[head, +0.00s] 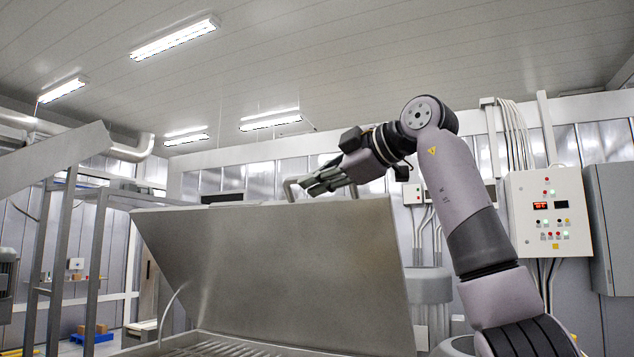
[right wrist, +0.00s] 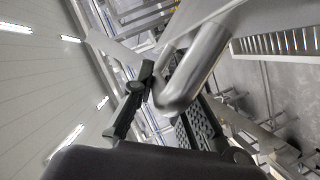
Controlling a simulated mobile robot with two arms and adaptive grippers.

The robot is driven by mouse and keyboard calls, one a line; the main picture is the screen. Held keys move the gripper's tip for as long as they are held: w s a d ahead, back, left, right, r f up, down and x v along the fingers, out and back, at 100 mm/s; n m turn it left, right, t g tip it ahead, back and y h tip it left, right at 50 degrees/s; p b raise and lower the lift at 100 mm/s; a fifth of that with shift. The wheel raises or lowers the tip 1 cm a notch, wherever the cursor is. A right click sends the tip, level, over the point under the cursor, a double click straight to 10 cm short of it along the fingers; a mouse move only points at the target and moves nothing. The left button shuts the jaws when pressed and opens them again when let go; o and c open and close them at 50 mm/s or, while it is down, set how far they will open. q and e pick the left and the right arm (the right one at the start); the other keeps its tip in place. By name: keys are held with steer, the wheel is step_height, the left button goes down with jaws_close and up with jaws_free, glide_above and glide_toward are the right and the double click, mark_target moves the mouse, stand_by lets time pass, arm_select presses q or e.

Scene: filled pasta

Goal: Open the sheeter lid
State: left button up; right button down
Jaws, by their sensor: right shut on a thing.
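The sheeter lid (head: 275,270) is a large flat steel panel in the head view. It stands raised and tilted, with the machine's opening and its grating (head: 215,346) showing below it. A bent tubular handle (head: 290,188) sits at the lid's top edge. My right gripper (head: 312,184) is at that handle, shut on it, with the arm reaching in from the right. In the right wrist view the curved steel handle (right wrist: 195,70) passes between the gripper's fingers (right wrist: 165,110). My left gripper is not in view.
A control panel with buttons and red displays (head: 549,212) hangs on the right, beside a grey cabinet (head: 612,225). A metal frame (head: 92,255) stands on the left. A blue pallet with boxes (head: 92,333) lies on the floor. The space above the lid is free.

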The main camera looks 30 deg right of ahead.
steer(key=c, duration=1.6)
jaws_free()
steer(key=v, duration=1.2)
